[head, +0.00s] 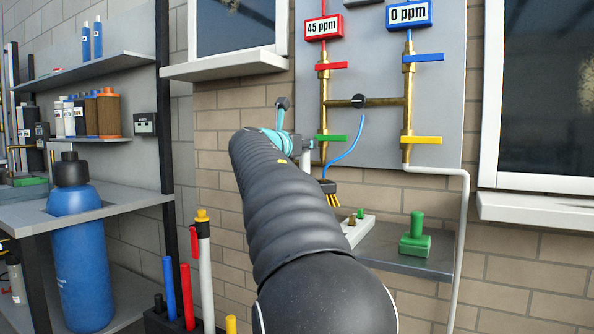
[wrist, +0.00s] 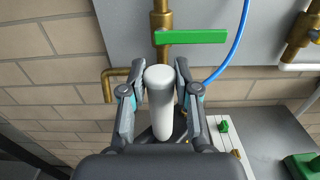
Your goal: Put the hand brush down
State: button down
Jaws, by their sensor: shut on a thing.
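My gripper (head: 303,145) is in front of the pipe panel, partly hidden behind my arm in the head view. In the wrist view the two fingers of my gripper (wrist: 160,75) are closed on both sides of an upright white cylinder, which looks like the handle of the hand brush (wrist: 158,112). In the head view the hand brush (head: 328,186) shows a dark head with yellow bristles pointing down. It is held above the grey ledge (head: 400,262), apart from it. Part of the handle is hidden by the gripper.
A white rack with small pegs (head: 352,232) and a green block with a knob (head: 415,240) stand on the ledge. Brass pipes with a green valve handle (wrist: 190,37) and a blue hose (wrist: 232,45) are close by. The ledge's front middle looks bare.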

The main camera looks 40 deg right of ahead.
jog(key=shift+w+a+f, duration=0.4)
jog(key=shift+w+a, duration=0.15)
jog(key=shift+w, duration=0.15)
jog(key=shift+f+b, duration=1.05)
jog(key=shift+f, duration=1.1)
jog(key=c, duration=0.9)
grip_release()
jog(key=shift+o, duration=0.2)
jog(key=shift+r, duration=0.1)
jog(key=v, duration=1.2)
